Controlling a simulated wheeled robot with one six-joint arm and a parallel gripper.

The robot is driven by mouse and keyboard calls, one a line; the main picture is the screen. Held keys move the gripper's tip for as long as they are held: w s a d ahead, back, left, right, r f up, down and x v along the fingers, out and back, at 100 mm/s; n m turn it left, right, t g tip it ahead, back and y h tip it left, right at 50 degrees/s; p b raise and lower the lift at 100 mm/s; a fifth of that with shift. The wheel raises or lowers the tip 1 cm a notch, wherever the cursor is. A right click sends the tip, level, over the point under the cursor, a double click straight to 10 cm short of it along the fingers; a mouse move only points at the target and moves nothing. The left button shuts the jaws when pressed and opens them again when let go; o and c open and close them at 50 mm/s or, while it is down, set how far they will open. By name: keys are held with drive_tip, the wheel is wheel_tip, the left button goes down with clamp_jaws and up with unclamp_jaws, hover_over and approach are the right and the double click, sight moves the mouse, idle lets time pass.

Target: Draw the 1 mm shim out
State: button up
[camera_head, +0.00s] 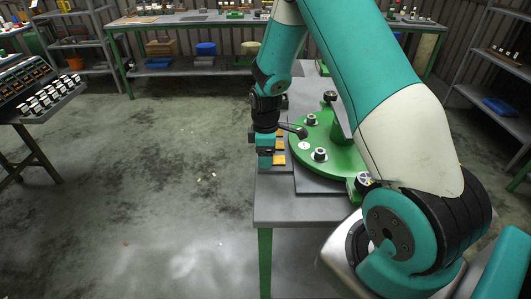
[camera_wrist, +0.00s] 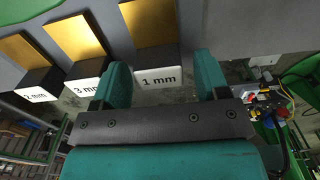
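The 1 mm shim (camera_wrist: 148,22) is a flat gold plate at the top middle of the wrist view. It sits at a dark holder (camera_wrist: 155,53) with a white "1 mm" label (camera_wrist: 158,79). My gripper (camera_wrist: 162,68) is open, its two teal fingers apart on either side of the label. Nothing is visibly held between them, and the shim's plate shows beyond the fingertips. In the head view my gripper (camera_head: 265,150) points down at the table's left edge, beside small orange-gold plates (camera_head: 279,159); their labels cannot be read there.
Left of the 1 mm holder are the 3 mm shim (camera_wrist: 78,37) and the 2 mm shim (camera_wrist: 22,52). A green round plate (camera_head: 325,167) with black-and-white fittings lies right of my gripper on the grey table (camera_head: 285,212).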

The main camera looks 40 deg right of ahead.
wheel_tip(320, 180, up, 17)
drive_tip(key=b, duration=0.1)
drive_tip(key=shift+r, duration=0.2)
idle(0.6)
drive_tip(key=s+a+r+m+y, duration=0.1)
drive_tip(key=s+a+r+y, duration=0.1)
drive_tip(key=s+a, duration=0.9)
drive_tip(key=s+a+r+m+y, duration=0.2)
drive_tip(key=s+a+r, duration=0.2)
drive_tip(key=s+a, duration=0.8)
drive_tip(key=shift+s+a+r, duration=0.15)
drive_tip(key=shift+s+a, duration=0.05)
drive_tip(key=shift+s, duration=0.2)
